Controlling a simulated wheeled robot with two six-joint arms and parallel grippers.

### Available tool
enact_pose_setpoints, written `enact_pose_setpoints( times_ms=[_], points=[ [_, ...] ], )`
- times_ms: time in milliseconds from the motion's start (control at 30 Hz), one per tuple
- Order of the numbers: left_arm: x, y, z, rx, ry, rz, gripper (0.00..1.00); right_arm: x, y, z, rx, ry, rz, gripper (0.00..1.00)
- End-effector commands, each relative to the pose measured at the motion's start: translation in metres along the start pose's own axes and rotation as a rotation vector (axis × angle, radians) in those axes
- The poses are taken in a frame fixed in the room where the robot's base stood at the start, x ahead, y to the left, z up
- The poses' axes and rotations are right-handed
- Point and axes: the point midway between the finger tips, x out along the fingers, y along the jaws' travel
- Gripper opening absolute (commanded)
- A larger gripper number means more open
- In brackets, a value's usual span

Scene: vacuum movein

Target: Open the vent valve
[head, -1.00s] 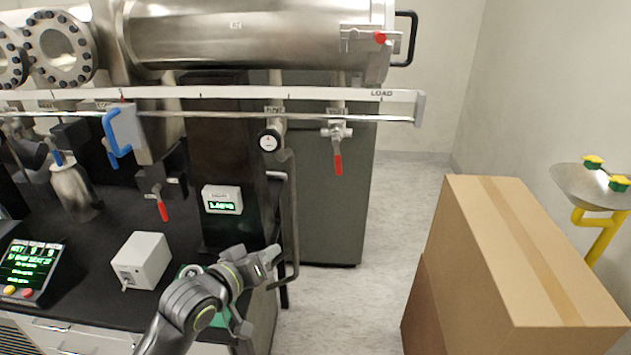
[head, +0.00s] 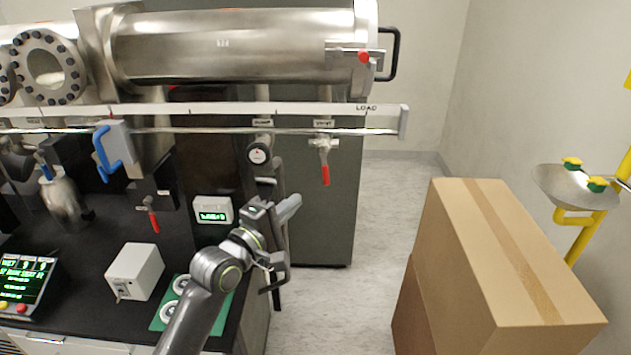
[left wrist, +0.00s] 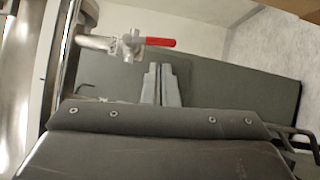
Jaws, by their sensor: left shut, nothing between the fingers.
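The vent valve (head: 322,145) hangs under the rail label reading VENT, with its red handle (head: 326,174) pointing straight down. In the left wrist view the valve body (left wrist: 128,45) and its red handle (left wrist: 160,42) show just beyond the fingertips, the handle lying sideways in that picture. My left gripper (head: 289,207) is below and left of the handle in the head view, apart from it. Its fingers (left wrist: 161,82) are together and empty. My right gripper is not in view.
A round gauge (head: 259,153) hangs left of the valve, with a bent pipe below. A second red-handled valve (head: 151,216) is by the bench. A cardboard box (head: 500,255) stands at the right. The floor between box and dark cabinet (head: 310,225) is clear.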

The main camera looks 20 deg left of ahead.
Motion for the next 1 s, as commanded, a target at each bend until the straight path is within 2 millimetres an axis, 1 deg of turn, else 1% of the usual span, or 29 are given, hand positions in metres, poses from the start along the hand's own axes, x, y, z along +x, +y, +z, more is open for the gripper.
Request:
enact_pose_setpoints(
  times_ms=[33,200,400,600,1000],
  points=[
    [0.011,0.002,0.000,-0.003,0.000,0.001,0.00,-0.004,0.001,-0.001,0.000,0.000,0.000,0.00],
    [0.043,0.002,0.000,-0.001,0.000,-0.001,0.00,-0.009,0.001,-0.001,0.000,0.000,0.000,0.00],
    [0.071,0.002,0.000,0.001,0.000,-0.001,0.00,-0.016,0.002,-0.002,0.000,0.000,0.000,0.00],
    [0.085,0.001,0.000,0.002,0.001,-0.001,0.00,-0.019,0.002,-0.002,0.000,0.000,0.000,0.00],
    [0.087,0.000,0.000,0.002,0.002,0.000,0.00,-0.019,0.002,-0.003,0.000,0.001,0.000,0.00]
  ],
)
